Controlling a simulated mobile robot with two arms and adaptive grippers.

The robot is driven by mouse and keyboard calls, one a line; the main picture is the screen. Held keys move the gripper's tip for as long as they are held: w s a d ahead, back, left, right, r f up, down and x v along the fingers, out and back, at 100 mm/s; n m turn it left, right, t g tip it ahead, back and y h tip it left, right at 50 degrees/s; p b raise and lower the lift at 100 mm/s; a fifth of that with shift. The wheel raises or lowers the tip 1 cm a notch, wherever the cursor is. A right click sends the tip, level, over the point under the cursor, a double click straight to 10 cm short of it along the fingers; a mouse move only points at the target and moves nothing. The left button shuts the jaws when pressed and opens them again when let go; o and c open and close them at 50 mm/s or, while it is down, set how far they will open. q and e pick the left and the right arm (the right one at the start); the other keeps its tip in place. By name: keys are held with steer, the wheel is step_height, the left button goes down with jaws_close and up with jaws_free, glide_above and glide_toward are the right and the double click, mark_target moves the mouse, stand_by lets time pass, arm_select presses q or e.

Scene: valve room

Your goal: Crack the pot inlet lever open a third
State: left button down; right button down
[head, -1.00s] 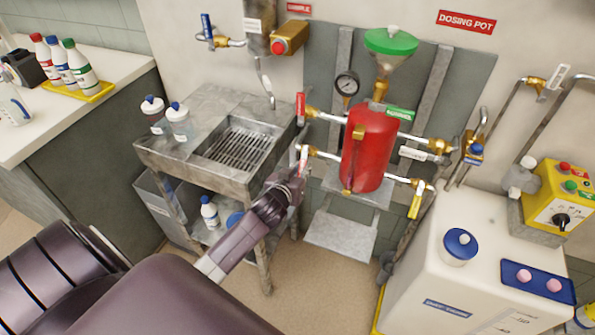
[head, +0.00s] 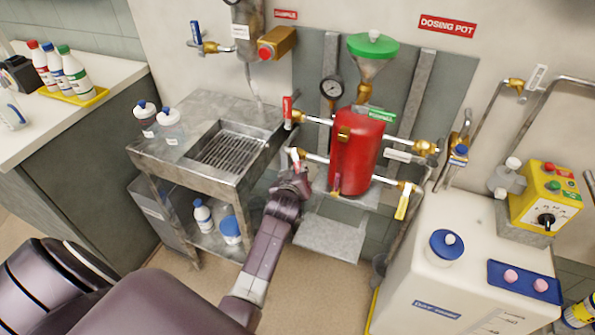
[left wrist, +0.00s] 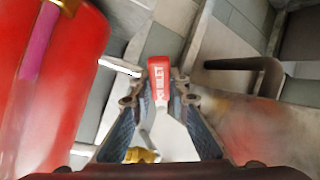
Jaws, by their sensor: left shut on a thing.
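The red dosing pot (head: 357,150) hangs on the wall panel, with a green-rimmed funnel above it. The inlet lever (head: 294,153), on the lower left pipe, shows only as a small tip above my left gripper (head: 292,176). In the left wrist view, the lever's red handle (left wrist: 159,70) with white lettering, partly readable as "LET", sits between the fingers of my left gripper (left wrist: 160,88), which is shut on it. The pot (left wrist: 45,80) fills the left of that view. My gripper hides the lever's valve body in the head view. My right gripper is not in view.
Another red lever (head: 287,107) sits on the upper left pipe. A yellow lever (head: 403,201) hangs at lower right. The metal sink bench (head: 180,150) stands left of my forearm, and a white tank (head: 400,265) stands to the right.

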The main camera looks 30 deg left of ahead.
arm_select(q)
steer(key=c, duration=1.8)
jaws_free()
steer(key=shift+s, duration=0.1)
steer(key=v, duration=0.7)
steer(key=shift+s+d+r, duration=0.1)
steer(key=shift+r, duration=0.05)
